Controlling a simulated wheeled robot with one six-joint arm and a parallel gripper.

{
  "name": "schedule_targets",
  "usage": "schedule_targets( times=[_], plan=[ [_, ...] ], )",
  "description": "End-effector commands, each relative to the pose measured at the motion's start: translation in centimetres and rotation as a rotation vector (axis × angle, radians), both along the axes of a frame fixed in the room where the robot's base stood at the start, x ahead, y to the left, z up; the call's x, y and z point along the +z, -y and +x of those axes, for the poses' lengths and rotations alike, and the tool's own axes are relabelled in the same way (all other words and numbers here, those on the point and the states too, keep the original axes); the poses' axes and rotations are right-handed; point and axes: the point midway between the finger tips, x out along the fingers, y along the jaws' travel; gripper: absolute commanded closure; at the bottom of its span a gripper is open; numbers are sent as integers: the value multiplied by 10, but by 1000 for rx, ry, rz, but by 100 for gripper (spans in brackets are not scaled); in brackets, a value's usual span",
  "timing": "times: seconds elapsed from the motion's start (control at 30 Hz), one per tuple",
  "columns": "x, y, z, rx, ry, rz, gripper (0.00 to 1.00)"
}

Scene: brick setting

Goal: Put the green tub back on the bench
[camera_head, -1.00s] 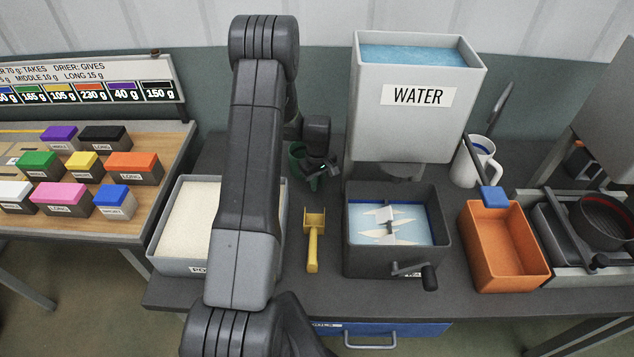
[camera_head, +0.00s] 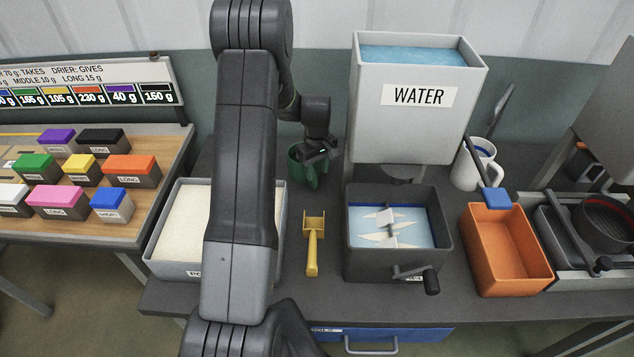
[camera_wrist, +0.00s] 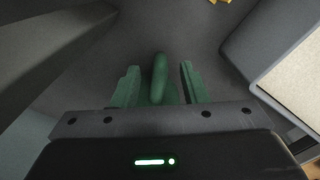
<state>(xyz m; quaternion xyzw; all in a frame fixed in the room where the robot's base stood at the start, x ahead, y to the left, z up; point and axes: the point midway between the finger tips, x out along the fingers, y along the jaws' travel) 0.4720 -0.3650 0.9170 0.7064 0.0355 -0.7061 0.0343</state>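The green tub (camera_head: 296,168) stands, as far as I can see, upright at the back of the dark bench (camera_head: 328,215), between the white-filled bin and the water tank. My gripper (camera_head: 316,163) is at its right side and hides part of it. In the wrist view a rounded green bar, which looks like the tub's handle (camera_wrist: 159,80), lies between the two greenish fingers of my gripper (camera_wrist: 158,70). A gap shows on each side of the bar, so the gripper looks open around it. The tub's body is not clear in the wrist view.
The water tank (camera_head: 420,110) and the paddle box (camera_head: 397,262) stand to the right. A yellow scoop (camera_head: 313,240) lies in front of the tub. The white-filled bin (camera_head: 172,265) is at left, partly behind my arm. An orange bin (camera_head: 508,275) and a white mug (camera_head: 468,172) are farther right.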

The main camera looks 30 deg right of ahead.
Motion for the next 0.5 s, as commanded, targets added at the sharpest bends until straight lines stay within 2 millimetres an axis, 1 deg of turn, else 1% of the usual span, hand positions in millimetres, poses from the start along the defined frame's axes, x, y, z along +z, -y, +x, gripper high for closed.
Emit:
schedule_targets(
  times=[0.1, 0.2, 0.33, 0.5],
  plan=[
    [20, 0, 0, 0, 3, -3, 60],
    [35, 1, 0, 0, 2, -2, 60],
    [46, 0, 0, 0, 1, -1, 60],
    [50, 0, 0, 0, 0, 0, 60]
  ],
)
